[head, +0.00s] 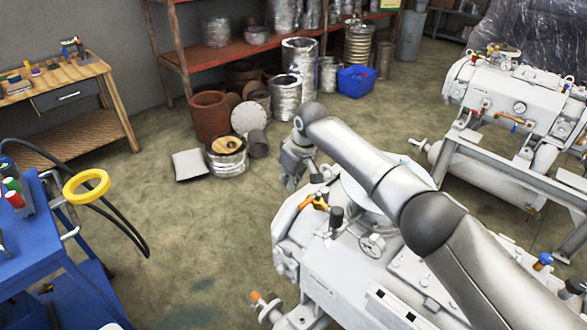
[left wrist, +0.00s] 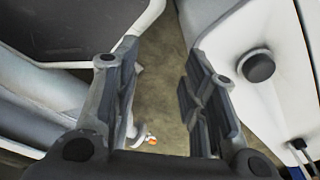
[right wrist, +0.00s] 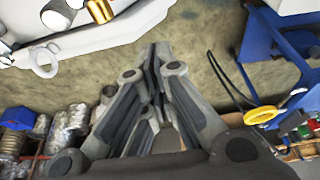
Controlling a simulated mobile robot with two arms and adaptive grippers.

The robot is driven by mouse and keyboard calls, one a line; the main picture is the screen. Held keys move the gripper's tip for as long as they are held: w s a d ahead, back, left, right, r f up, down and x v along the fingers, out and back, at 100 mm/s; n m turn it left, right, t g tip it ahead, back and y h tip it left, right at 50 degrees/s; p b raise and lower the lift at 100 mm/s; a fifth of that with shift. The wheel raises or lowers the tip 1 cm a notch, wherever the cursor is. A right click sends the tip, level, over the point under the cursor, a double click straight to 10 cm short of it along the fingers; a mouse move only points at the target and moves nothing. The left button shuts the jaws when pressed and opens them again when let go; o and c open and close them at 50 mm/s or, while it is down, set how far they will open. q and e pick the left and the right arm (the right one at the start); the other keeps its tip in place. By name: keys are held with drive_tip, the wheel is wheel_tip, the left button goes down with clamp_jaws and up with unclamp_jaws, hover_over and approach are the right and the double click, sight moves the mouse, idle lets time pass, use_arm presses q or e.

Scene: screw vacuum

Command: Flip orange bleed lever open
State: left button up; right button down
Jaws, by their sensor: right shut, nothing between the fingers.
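An orange lever (head: 315,201) sits on a valve at the top left end of the near white vacuum machine (head: 325,255). My right gripper (head: 293,181) is shut and empty, just above and left of that lever and apart from it. The right wrist view shows its fingers (right wrist: 155,65) closed together over bare floor, with a brass-orange fitting (right wrist: 100,10) at the top edge; I cannot tell if this is the lever. My left gripper (left wrist: 158,85) is open and empty in the left wrist view, with floor and white machine parts behind it.
A black knob (head: 337,215) and a pressure gauge (head: 372,245) stand close to the lever. An orange-tipped fitting (head: 254,296) projects lower left. A blue cart (head: 60,245) with a yellow ring (head: 87,187) stands left. Open floor lies between cart and machine. A similar machine (head: 500,95) stands behind.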

sight(309, 201)
use_arm(q)
drive_tip(key=r+p, duration=0.2)
drive_tip(key=s+r+p, duration=0.1)
drive_tip(key=shift+s+r+p, duration=0.2)
drive_tip(key=shift+r+p, duration=0.2)
use_arm(e)
drive_tip(key=shift+s+d+f, duration=1.05)
drive_tip(key=shift+d, duration=0.05)
use_arm(q)
drive_tip(key=shift+f, duration=0.1)
use_arm(e)
drive_tip(key=shift+f, duration=0.1)
